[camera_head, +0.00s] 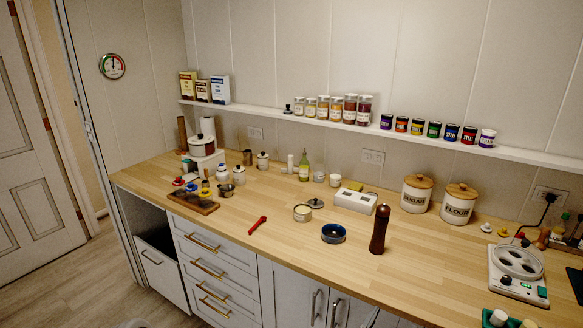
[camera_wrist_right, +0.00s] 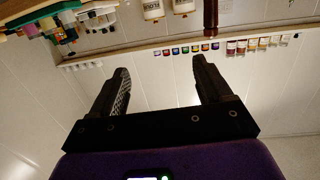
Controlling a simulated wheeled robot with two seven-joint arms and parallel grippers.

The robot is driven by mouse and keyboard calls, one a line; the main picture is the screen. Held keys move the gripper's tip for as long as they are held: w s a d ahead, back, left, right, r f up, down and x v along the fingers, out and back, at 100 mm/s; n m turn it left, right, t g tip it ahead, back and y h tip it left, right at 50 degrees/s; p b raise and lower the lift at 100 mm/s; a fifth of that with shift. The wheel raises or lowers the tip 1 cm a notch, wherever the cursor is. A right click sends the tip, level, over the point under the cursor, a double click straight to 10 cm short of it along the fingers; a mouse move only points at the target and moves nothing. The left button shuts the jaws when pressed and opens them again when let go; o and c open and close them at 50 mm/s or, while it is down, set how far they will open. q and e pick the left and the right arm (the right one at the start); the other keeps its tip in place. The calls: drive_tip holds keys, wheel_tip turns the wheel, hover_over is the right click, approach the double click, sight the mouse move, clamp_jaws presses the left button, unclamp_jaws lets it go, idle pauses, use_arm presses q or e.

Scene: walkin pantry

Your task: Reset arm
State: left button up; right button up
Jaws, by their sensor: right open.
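My right gripper (camera_wrist_right: 160,68) shows in the right wrist view. Its two dark fingers stand wide apart with nothing between them. That view is upside down, with the wall filling the space between and beyond the fingers. The wooden counter (camera_head: 285,210) runs across the head view, and neither gripper shows there. My left gripper is in no view.
The counter holds a dark pepper mill (camera_head: 379,229), a blue bowl (camera_head: 334,233), a red utensil (camera_head: 257,225), a white scale (camera_head: 355,200), and flour (camera_head: 459,207) and sugar (camera_head: 415,197) canisters. A narrow wall shelf (camera_head: 400,133) carries jars and tins. Floor at left is clear.

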drive_tip(key=w+a+f+n+y, duration=0.1)
drive_tip(key=w+f+y, duration=0.2)
drive_tip(key=w+f, duration=0.3)
drive_tip(key=s+a+f+n+g+y, duration=0.1)
drive_tip(key=s+a+f+g+y, duration=0.15)
drive_tip(key=f, duration=0.65)
drive_tip(key=s+a+f+n+g+y, duration=0.2)
drive_tip(key=a+f+y, duration=0.15)
drive_tip(key=f, duration=0.55)
drive_tip(key=s+a+f+g+y, duration=0.2)
drive_tip(key=s+f+g, duration=0.2)
drive_tip(key=s+f, duration=0.2)
drive_tip(key=s+a+f+g+y, duration=0.2)
drive_tip(key=s+f+g, duration=0.3)
drive_tip(key=s, duration=0.5)
wheel_tip(320, 180, down, 2)
drive_tip(key=shift+s+a+f+n+y, duration=0.15)
drive_tip(key=shift+a+f+n+y, duration=0.2)
drive_tip(key=shift+y, duration=0.45)
